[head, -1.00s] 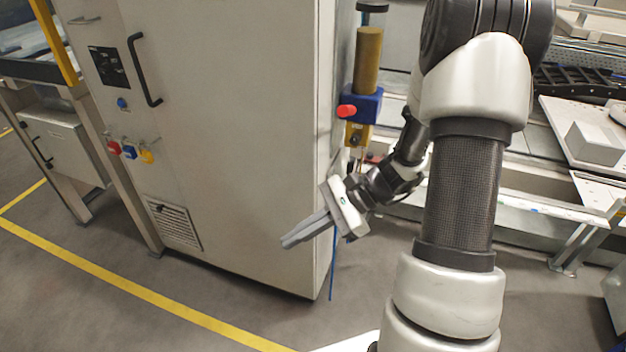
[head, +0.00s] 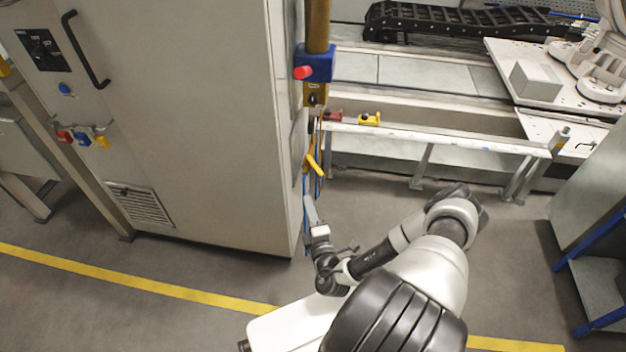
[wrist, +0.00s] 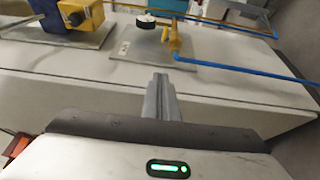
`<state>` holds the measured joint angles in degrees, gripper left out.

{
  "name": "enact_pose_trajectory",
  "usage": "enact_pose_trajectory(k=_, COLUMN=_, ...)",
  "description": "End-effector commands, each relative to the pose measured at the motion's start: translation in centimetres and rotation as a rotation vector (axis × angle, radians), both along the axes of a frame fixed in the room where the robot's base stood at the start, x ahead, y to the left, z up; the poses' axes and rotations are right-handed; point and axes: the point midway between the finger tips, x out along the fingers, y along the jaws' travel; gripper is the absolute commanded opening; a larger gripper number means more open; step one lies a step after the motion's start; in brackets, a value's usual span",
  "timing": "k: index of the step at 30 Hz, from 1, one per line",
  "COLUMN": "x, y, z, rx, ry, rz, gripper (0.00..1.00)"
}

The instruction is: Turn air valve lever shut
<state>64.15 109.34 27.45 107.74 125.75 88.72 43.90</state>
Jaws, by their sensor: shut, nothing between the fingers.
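The air valve's yellow lever (head: 313,164) shows on the right side of the tall grey cabinet, below the regulator, with blue hose beside it. In the wrist view the yellow valve part (wrist: 174,42) sits on a plate beyond my fingertips, next to a black-and-white gauge (wrist: 146,20). The lever's exact angle is hard to tell. My gripper (head: 309,202) is below the lever and apart from it, fingers pointing up along the cabinet side. In the wrist view my gripper (wrist: 160,82) is shut and empty.
The grey cabinet (head: 190,130) stands close to the left of my gripper. Blue hose (wrist: 240,69) crosses the wrist view. A low rail (head: 450,139) runs behind; open floor lies right.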

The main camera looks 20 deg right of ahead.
Motion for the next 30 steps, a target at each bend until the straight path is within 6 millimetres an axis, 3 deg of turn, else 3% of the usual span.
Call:
enact_pose_trajectory(k=5, x=1.5, y=-0.4, z=-0.3, rx=0.005, ry=0.002, rz=-0.009, gripper=0.0)
enact_pose_trajectory(k=18, x=10.1, y=-2.1, z=-0.3, rx=0.003, ry=0.0, rz=-0.007, gripper=0.0)
enact_pose_trajectory(k=24, x=10.0, y=-5.0, z=-0.2, rx=0.003, ry=0.002, rz=-0.006, gripper=0.0)
enact_pose_trajectory(k=30, x=10.0, y=-5.8, z=-0.2, rx=0.005, ry=0.003, rz=-0.006, gripper=0.0)
